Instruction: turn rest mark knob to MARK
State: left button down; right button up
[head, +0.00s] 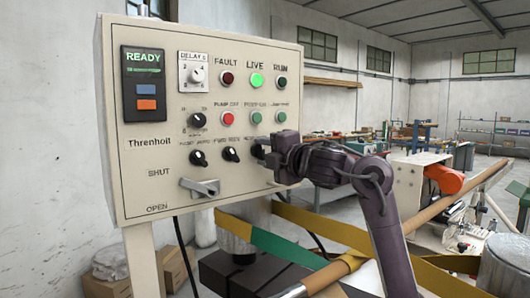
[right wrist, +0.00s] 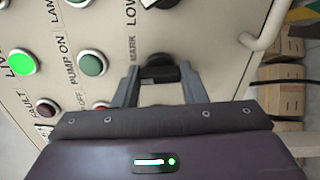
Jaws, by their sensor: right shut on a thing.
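The cream control panel (head: 150,60) fills the left of the head view. My right gripper (head: 266,153) reaches its right side and is shut on a black knob, the rightmost of a row of knobs. In the head view the gripper mostly hides this knob and its label. In the right wrist view the black knob (right wrist: 160,73) sits between the two grey fingers, and the printed word MARK (right wrist: 132,48) is beside it. The knob's pointer direction is hard to tell. My left gripper is not in view.
Other black knobs (head: 230,154) sit to the left, close by. Above are push buttons (head: 279,117) and a lit green LIVE lamp (head: 256,80). A grey lever (head: 200,187) juts out below. A long brown pole (head: 440,205) and yellow-green bands (head: 280,247) lie below right.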

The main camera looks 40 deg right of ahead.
jog(key=m, duration=0.4)
jog(key=shift+p, duration=0.35)
jog(key=shift+m+p, duration=0.35)
jog(key=shift+m, duration=1.85)
jog(key=shift+f, duration=0.1)
jog(key=o, duration=1)
jog(key=s+b, duration=0.2)
jog(key=s, duration=0.5)
jog(key=shift+s+a+b, duration=0.4)
jog(key=shift+a, duration=0.05)
